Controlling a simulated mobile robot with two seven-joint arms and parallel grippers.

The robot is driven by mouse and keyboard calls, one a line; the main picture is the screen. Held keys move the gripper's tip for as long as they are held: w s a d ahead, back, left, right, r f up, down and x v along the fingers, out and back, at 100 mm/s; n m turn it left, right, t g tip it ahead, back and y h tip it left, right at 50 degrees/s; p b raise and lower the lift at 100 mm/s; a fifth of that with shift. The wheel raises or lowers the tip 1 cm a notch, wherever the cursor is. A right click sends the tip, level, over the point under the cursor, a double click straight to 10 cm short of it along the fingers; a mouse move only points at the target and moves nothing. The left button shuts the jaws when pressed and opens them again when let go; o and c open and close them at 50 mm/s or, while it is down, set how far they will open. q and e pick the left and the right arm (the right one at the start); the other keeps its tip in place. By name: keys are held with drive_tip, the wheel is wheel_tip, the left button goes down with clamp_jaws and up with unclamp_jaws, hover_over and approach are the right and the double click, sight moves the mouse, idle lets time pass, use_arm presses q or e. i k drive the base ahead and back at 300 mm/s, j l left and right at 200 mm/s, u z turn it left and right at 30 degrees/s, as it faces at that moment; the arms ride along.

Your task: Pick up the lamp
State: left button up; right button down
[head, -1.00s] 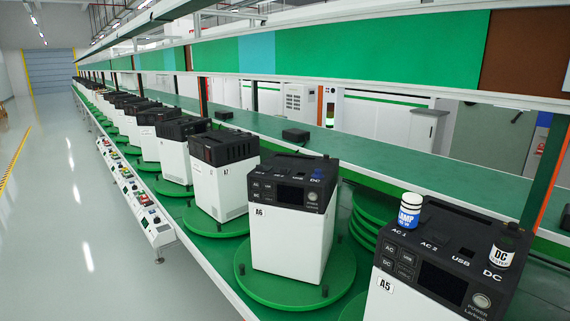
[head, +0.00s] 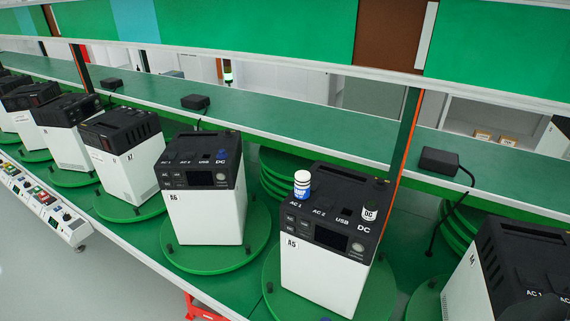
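The lamp (head: 302,186) is a small white-capped cylinder with a blue label. It stands upright on the top left of the black-and-white power unit A5 (head: 320,270), by the AC 1 marking. A dark DC tester (head: 370,213) with a white label stands on the right of the same unit, by the DC marking. Neither of my grippers can be made out in the head view. A dark shape cut off at the bottom right edge is too unclear to name.
Unit A5 rests on a green turntable (head: 270,285). Unit A6 (head: 205,210) stands to its left with a blue plug piece (head: 221,155) on top. Another unit (head: 480,280) stands at the right. A green shelf (head: 320,145) with black adapters (head: 438,160) runs behind.

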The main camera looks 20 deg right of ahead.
sight(302, 179)
drive_tip(key=i+l, duration=0.15)
drive_tip(key=i, duration=0.4)
drive_tip(key=i+l, duration=0.1)
drive_tip(key=i, duration=0.45)
